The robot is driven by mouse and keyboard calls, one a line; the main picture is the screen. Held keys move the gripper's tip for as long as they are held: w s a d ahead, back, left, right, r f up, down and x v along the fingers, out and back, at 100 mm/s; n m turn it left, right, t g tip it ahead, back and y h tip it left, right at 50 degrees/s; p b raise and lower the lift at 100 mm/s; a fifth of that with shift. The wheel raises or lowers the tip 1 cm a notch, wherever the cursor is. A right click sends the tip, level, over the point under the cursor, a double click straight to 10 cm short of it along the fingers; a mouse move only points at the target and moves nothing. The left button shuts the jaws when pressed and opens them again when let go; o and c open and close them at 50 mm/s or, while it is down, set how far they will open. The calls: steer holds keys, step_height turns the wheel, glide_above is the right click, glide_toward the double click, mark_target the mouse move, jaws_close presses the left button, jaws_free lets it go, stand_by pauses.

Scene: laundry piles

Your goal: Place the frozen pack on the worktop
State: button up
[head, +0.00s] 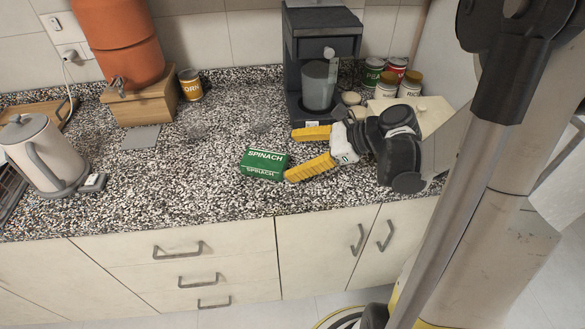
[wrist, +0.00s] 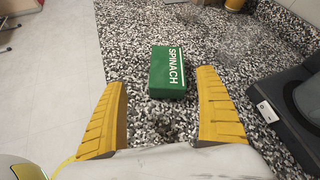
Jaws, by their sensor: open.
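The frozen pack is a green box (head: 263,164) with white SPINACH lettering. It lies on the speckled worktop (head: 215,195), left of my gripper's fingertips in the head view. In the wrist view the pack (wrist: 167,72) sits ahead of the fingertips, roughly centred between them. My gripper (head: 309,151) has yellow fingers spread apart with nothing between them. The wrist view also shows both fingers (wrist: 163,90) wide apart. The pack appears to rest on the worktop, with the fingers apart from it or very near its right end.
A coffee machine (head: 322,60) stands behind my gripper, with several cans (head: 388,84) to its right. A corn can (head: 190,85), an orange dispenser (head: 120,40) on a wooden box and a kettle (head: 45,155) stand left. Faint clear glasses (head: 195,122) stand behind the pack. The worktop's front left is clear.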

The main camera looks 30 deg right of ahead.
steer(key=s+a+r+n+h, duration=0.2)
steer(key=s+n, duration=0.4)
steer(key=n, duration=0.5)
steer(key=s+a+r+n+h, duration=0.3)
steer(key=s+n+h, duration=0.2)
steer(key=n, duration=0.7)
steer(key=shift+s+a+g+h, duration=0.3)
steer(key=shift+s+a+h, duration=0.1)
steer(key=shift+h, duration=0.6)
steer(key=shift+d, duration=0.1)
